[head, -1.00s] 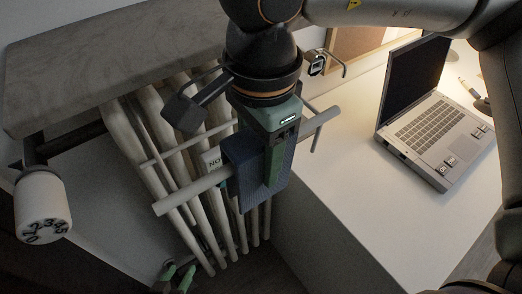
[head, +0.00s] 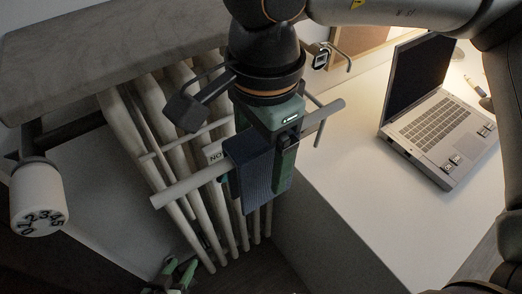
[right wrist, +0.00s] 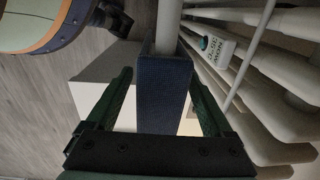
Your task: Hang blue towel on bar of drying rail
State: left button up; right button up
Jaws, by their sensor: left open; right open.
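The blue towel (head: 250,172) hangs folded over the pale bar (head: 190,187) of the drying rail, with both bar ends showing past it. My right gripper (head: 284,165) is at the towel from above; one green finger lies over its near face and the other is hidden. In the right wrist view, the towel (right wrist: 163,95) hangs over the bar (right wrist: 168,25) between the open, spread fingers (right wrist: 162,76), with gaps on both sides. My left gripper (head: 178,273) is low at the bottom edge, apart from the towel, its tips partly in view.
A valve knob (head: 38,200) sticks out at left under a grey shelf (head: 120,45). A laptop (head: 440,125) stands on the white desk (head: 350,195) at right.

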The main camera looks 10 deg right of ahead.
jog(key=r, duration=0.4)
jog(key=r+p, duration=0.1)
jog(key=r, duration=0.7)
jog(key=shift+s+r, duration=0.25)
jog(key=shift+s+d, duration=0.1)
